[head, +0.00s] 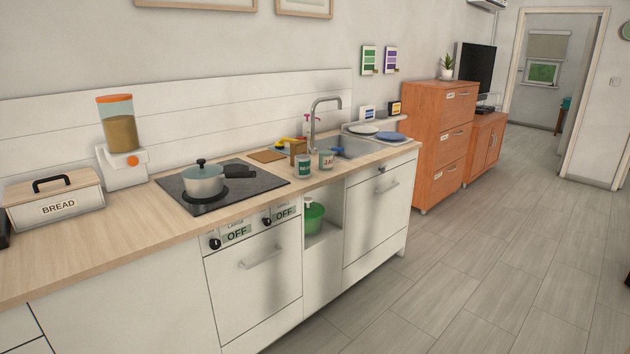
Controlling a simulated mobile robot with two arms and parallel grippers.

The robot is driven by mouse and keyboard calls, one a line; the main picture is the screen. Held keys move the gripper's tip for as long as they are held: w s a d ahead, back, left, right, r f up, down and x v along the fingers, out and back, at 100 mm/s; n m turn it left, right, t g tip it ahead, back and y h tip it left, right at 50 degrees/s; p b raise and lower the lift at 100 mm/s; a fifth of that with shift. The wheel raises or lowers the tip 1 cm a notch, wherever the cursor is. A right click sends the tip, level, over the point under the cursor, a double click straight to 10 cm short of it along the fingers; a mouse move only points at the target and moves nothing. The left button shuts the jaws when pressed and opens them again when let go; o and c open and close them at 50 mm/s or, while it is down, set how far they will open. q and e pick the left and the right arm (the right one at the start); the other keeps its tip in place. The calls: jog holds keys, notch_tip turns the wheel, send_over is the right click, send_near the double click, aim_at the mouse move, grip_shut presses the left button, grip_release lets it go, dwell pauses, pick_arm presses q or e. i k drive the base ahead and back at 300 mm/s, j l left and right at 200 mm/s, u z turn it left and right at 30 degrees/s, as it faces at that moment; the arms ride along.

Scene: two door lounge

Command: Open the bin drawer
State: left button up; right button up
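No front in the head view carries a readable bin label, so I cannot tell which one is the bin drawer. A white front with a bar handle (378,215) sits below the sink at the right end of the counter, and it is shut. An orange-brown wooden cabinet (440,140) beyond the counter has several shut drawers with small labels too small to read. Neither of my grippers is in view.
The white kitchen counter (130,222) runs along the wall with a hob, a pot (203,182), a bread box (55,200) and a sink (352,147). Grey floor (450,270) is clear at right.

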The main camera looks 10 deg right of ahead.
aim_at(377, 207)
jog(key=i+l+z, duration=0.4)
jog(key=i+z, duration=0.85)
jog(key=i, duration=0.25)
jog(key=i+j+z, duration=0.25)
jog(key=i+z, duration=0.15)
jog(key=i, duration=0.1)
